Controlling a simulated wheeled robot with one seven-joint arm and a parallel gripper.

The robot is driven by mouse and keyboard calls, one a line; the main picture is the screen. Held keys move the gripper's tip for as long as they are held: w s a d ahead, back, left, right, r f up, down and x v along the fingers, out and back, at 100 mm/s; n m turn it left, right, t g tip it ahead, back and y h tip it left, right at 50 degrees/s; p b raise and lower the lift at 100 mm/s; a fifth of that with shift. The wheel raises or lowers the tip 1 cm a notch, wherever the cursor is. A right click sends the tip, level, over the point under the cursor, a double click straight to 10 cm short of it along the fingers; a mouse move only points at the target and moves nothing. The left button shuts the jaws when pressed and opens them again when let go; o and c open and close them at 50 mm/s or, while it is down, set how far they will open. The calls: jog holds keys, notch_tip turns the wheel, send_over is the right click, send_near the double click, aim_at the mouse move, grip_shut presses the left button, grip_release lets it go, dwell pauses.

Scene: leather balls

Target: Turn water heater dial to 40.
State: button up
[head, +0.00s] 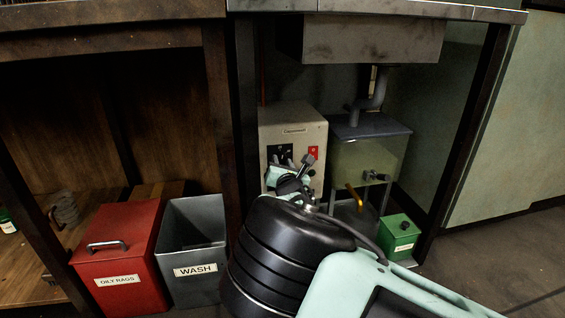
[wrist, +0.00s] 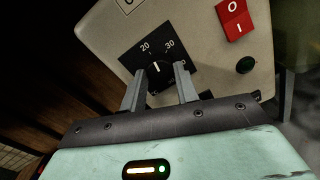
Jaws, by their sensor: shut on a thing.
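The water heater (head: 291,119) is a beige box under the counter in the head view. Its front also fills the top of the wrist view (wrist: 195,40). The dial (wrist: 156,68) is a black knob with a white pointer line on a black square plate. The numbers 20 and 30 show above it, and the pointer lies roughly between them. The 40 cannot be read. My gripper (wrist: 161,72) is shut on the knob, one finger at each side. In the head view, my gripper (head: 285,167) is at the heater's front, partly hiding the dial plate.
A red rocker switch (wrist: 234,17) and a dark round button (wrist: 245,65) sit right of the dial. A glass-sided tank (head: 363,155) with a pipe and a small green box (head: 400,238) stand to the right. A red bin (head: 118,258) and a grey WASH bin (head: 192,249) stand left.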

jog(key=m+p, duration=0.2)
jog(key=m, duration=0.3)
jog(key=shift+r+p, duration=0.15)
jog(key=shift+p, duration=0.2)
jog(key=m+p, duration=0.2)
jog(key=m, duration=0.3)
jog(key=shift+d+g+p, duration=0.1)
jog(key=shift+g+p, duration=0.25)
jog(key=shift+g, duration=0.05)
jog(key=m+y+p, duration=0.1)
jog(key=m+p, duration=0.1)
jog(key=m, duration=0.3)
jog(key=shift+m, duration=0.3)
jog(key=m+p, duration=0.1)
jog(key=m, duration=0.4)
jog(key=shift+y+p, duration=0.3)
jog(key=shift+p, duration=0.05)
jog(key=o, duration=1)
jog(key=shift+c, duration=0.2)
